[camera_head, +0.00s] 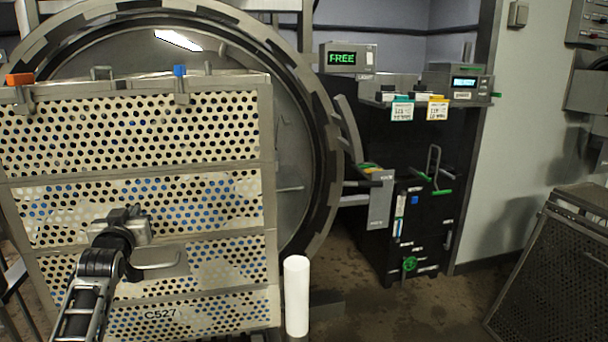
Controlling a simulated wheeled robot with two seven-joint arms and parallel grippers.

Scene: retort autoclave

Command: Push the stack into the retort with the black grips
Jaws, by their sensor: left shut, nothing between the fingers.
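The stack (268,170) is a tall set of perforated cream metal tiers with grey frames, marked C527 low down. It stands upright in front of the round open mouth of the retort (318,120) and covers much of its left part. My left gripper (135,217) is shut and empty, in front of the stack's near face. No black grips can be made out clearly. My right gripper is not in view.
A white upright cylinder (296,295) stands right of the stack's foot. A black control cabinet (415,230) with a green FREE display (342,58) is beyond. Another perforated panel (555,265) leans at the right. Bare floor lies between.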

